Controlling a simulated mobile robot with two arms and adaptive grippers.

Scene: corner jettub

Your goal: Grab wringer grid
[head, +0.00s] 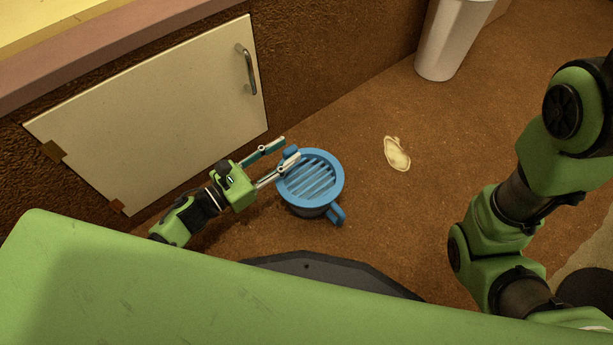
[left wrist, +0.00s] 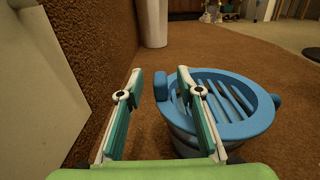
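The blue wringer grid (head: 316,182) is a round ring with parallel slats, on top of a dark bucket (head: 306,211) on the brown floor. It has a raised tab on its left rim and another at its lower right. My left gripper (head: 291,148) is open at its left rim, with the near tab between the fingers, closer to the right finger. The left wrist view also shows the grid (left wrist: 238,128) at right and the open gripper (left wrist: 158,76). I cannot tell whether a finger touches the tab. My right gripper is out of view.
A pale cabinet door (head: 155,115) with a metal handle is at left, close to my left arm. A crumpled cream cloth-like thing (head: 397,154) lies on the floor right of the bucket. A white bin (head: 452,40) stands behind. Floor between them is clear.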

